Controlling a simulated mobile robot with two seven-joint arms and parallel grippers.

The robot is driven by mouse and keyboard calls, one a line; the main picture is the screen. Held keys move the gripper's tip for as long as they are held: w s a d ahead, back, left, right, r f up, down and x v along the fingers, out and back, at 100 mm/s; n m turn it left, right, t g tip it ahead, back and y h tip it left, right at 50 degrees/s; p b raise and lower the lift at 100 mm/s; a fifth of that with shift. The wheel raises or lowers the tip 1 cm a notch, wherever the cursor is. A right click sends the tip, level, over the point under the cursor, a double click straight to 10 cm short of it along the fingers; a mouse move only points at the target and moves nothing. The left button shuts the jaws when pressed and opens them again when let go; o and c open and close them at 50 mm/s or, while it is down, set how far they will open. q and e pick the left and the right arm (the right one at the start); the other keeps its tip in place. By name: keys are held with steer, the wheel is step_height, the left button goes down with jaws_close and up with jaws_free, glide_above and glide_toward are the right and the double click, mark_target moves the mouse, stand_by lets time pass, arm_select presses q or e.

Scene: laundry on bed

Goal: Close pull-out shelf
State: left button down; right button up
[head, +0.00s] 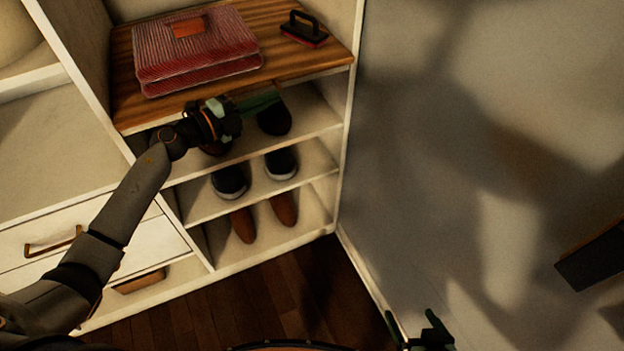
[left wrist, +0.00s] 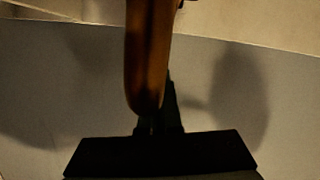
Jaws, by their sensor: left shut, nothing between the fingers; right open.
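The pull-out shelf (head: 300,62) is a wooden board in the white shelving unit, at the top of the head view. A red striped bag (head: 195,55) and a black-handled brush with a red base (head: 303,32) lie on it. My left gripper (head: 262,103) is shut and empty, just in front of and below the shelf's front edge. In the left wrist view a wooden edge (left wrist: 148,60) runs down to the dark fingers (left wrist: 160,122); I cannot tell whether they touch it. My right gripper (head: 412,320) is open and empty, low by the wall.
Shoes (head: 230,181) stand on the lower shelves, some partly hidden by my left gripper. White drawers (head: 100,243) with a handle are at the lower left. A grey wall (head: 450,150) borders the unit on the right. The dark wood floor (head: 290,290) in front is clear.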

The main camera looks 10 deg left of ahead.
arm_select(q)
steer(key=shift+w+a+b, duration=0.3)
steer(key=shift+w+a, duration=0.4)
steer(key=shift+w, duration=0.3)
steer(key=shift+a+r, duration=0.15)
steer(key=shift+r, duration=0.05)
